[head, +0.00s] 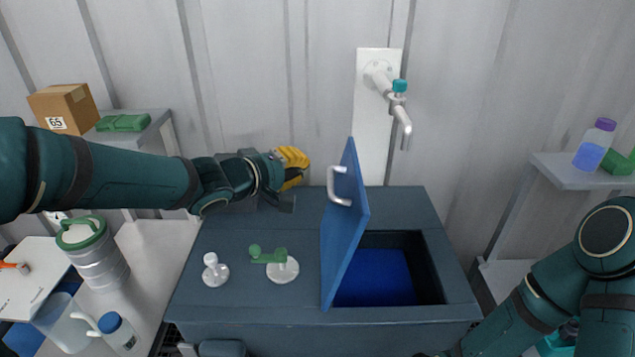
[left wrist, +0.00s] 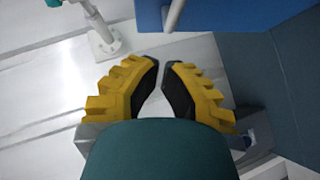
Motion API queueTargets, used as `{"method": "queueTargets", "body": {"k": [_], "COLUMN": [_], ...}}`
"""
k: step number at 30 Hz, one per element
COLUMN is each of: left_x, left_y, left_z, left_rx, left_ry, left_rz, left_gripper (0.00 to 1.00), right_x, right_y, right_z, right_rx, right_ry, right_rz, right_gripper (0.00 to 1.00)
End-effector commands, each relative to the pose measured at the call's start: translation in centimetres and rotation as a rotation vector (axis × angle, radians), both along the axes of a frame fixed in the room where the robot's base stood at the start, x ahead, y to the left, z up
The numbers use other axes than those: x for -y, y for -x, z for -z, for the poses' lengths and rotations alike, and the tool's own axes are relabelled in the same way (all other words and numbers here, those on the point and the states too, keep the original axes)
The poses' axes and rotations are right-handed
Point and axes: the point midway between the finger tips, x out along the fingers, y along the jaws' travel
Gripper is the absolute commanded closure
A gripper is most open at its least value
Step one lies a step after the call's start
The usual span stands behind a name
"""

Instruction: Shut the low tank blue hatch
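The blue hatch (head: 348,235) stands steeply open on the low dark tank (head: 220,245), hinged at the left side of the opening. Its light grey handle (head: 338,186) is on the face turned left. The opening (head: 372,279) shows a blue inside. My left gripper (head: 295,168) is left of the hatch's upper part, apart from it. In the left wrist view its yellow fingers (left wrist: 161,62) nearly meet at the tips, with nothing between them. The hatch (left wrist: 240,12) and its handle (left wrist: 172,15) show at the top there. My right gripper is not seen.
A white tap (head: 390,95) hangs on the wall behind the tank. A white knob (head: 214,269) and a green-levered valve (head: 275,262) stand on the lid left of the hatch. A shelf (head: 575,175) with a bottle (head: 594,145) is at right. A metal canister (head: 96,260) stands at left.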

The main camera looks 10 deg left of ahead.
Motion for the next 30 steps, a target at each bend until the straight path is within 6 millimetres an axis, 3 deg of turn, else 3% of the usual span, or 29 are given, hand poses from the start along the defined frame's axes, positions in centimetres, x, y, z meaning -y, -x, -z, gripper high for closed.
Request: {"method": "queueTargets", "body": {"k": [3, 10, 30], "left_x": [1.5, 3.4, 4.0], "left_y": [-0.8, -1.2, -1.5], "left_z": [1.1, 1.8, 1.8], "left_rx": [0.001, 0.0, -0.002], "left_ry": [0.0, 0.001, -0.006], "left_rz": [0.003, 0.001, 0.0], "left_gripper": [1.0, 1.0, 1.0], "right_x": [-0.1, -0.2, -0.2], "right_y": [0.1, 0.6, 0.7], "right_z": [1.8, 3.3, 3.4], "right_rx": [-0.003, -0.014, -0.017], "right_ry": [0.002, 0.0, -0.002], "right_rz": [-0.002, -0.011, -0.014], "right_gripper": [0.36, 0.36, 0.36]}}
